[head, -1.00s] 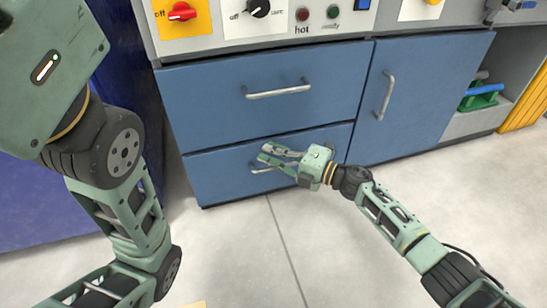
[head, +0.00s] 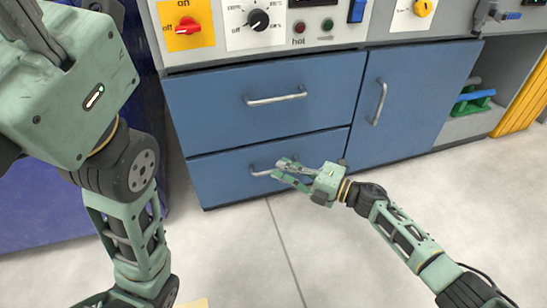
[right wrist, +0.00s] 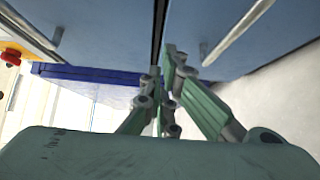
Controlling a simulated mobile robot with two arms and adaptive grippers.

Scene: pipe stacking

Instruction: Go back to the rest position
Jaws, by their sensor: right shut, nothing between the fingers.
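My right gripper (head: 280,169) is green and shut on nothing, in front of the lower blue drawer (head: 225,178). In the head view its fingertips overlap the right part of that drawer's metal handle (head: 262,172); I cannot tell whether they touch it. The right wrist view shows its fingers (right wrist: 169,55) together between blue fronts, with a metal handle (right wrist: 238,30) to their right. My left gripper (head: 68,95) is large at the top left, close to the camera. Its fingertips are cut off by the frame.
The upper blue drawer (head: 220,110) and the cabinet door (head: 415,105) look closed. A control panel with knobs (head: 258,20) is above them. An open shelf (head: 460,125) at the right holds blue and green items. The grey floor (head: 340,240) in front is clear.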

